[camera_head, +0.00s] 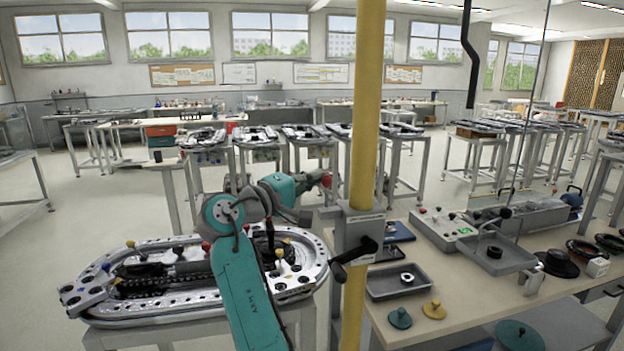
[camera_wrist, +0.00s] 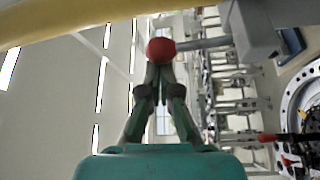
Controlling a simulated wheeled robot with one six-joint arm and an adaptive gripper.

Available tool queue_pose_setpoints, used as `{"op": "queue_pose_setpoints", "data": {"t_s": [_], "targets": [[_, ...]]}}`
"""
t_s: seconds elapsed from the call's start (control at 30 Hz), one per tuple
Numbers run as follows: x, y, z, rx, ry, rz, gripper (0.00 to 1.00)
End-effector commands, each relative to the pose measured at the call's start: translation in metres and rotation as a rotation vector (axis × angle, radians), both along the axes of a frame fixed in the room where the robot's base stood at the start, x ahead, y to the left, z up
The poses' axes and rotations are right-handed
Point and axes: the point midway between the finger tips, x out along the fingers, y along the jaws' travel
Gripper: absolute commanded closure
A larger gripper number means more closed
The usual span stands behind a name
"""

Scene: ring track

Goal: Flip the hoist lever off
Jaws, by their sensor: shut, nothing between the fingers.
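The hoist lever is a grey rod with a red ball knob (camera_wrist: 161,51), and in the wrist view it runs right to a grey box. My gripper (camera_wrist: 160,72) is shut and empty. Its fingertips are right at the knob in the wrist view; I cannot tell whether they touch it. In the head view my gripper (camera_head: 316,183) is beside the knob, its fingers small and partly unclear.
The yellow post (camera_head: 366,110) stands close to my arm, with a black crank handle (camera_head: 356,258) on its box. A ring track (camera_head: 140,312) lies at lower left. A bench (camera_head: 460,308) at right holds trays and a control box (camera_head: 445,226).

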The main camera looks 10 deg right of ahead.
Motion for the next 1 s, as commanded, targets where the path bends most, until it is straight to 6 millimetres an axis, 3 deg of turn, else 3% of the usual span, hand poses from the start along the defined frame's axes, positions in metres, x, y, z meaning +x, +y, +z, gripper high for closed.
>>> {"op": "queue_pose_setpoints", "data": {"t_s": [0.53,1.0], "targets": [[-0.028,0.0,0.0,-0.001,-0.432,0.0,1.0],[-0.034,0.0,-0.001,0.001,-0.428,-0.001,1.0]]}}
